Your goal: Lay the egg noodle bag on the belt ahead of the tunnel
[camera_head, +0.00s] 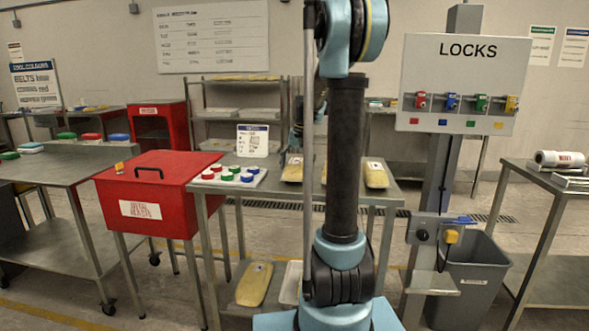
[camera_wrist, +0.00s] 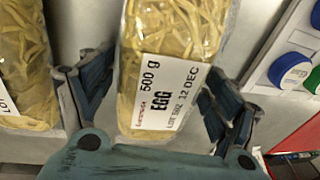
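The egg noodle bag (camera_wrist: 175,50) is a clear bag of yellow noodles with a white label reading "500 g EGG". It lies on the steel table in the wrist view. My gripper (camera_wrist: 160,80) is open over it, with one finger along each long side. The left finger seems just clear of the bag, and the right one is very close to its edge. In the head view this seems to be the bag (camera_head: 291,172) nearest the coloured caps, with my gripper (camera_head: 297,143) partly hidden behind my arm. I see no belt or tunnel in either view.
Another noodle bag (camera_wrist: 25,60) lies close to the left finger. A white board (camera_wrist: 270,50) with coloured caps lies on the right. In the head view, another bag (camera_head: 375,174) lies farther right, and a red box (camera_head: 160,180) stands left of the table (camera_head: 385,195).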

